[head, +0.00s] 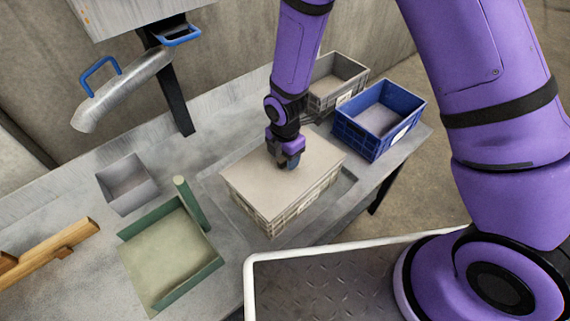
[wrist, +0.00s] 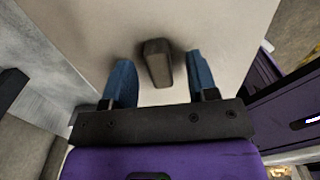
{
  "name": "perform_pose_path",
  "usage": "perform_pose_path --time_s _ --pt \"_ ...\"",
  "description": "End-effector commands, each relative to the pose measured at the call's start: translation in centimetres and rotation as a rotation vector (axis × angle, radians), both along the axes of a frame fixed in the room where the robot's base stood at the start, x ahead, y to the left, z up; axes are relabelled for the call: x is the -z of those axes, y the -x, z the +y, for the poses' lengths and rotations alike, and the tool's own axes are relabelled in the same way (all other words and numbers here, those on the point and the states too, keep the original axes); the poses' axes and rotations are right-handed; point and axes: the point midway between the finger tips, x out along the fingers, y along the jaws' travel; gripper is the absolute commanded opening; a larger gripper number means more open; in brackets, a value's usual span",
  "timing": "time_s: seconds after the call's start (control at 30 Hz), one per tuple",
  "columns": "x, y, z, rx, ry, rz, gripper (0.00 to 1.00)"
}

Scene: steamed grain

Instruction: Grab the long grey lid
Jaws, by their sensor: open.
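The long grey lid (head: 310,155) lies flat on top of a beige slatted crate (head: 290,212) on the table. In the wrist view the lid (wrist: 98,25) fills most of the upper area, and its small dark grey handle (wrist: 157,64) stands up from it. My gripper (head: 288,160) is over the lid in the head view and hides the handle there. In the wrist view my gripper (wrist: 160,66) is open, with one blue finger on each side of the handle. Gaps show between the handle and both fingers.
A blue crate (head: 358,147) and a grey crate (head: 325,100) stand behind the lidded crate. A small grey bin (head: 124,188) and a green tray (head: 140,278) are on the left. A metal chute (head: 125,90) hangs at the upper left.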

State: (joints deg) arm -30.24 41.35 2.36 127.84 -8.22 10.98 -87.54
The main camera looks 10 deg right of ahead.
Motion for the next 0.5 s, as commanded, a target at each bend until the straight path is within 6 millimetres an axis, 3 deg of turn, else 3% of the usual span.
perform_pose_path --time_s 0.27,0.37,0.5 --pt "0.30 -0.01 0.02 0.000 -0.001 -0.001 0.53" --pt "0.29 0.00 0.01 0.000 -0.001 -0.001 0.35" --pt "0.28 0.00 0.02 -0.001 -0.001 -0.001 0.03"
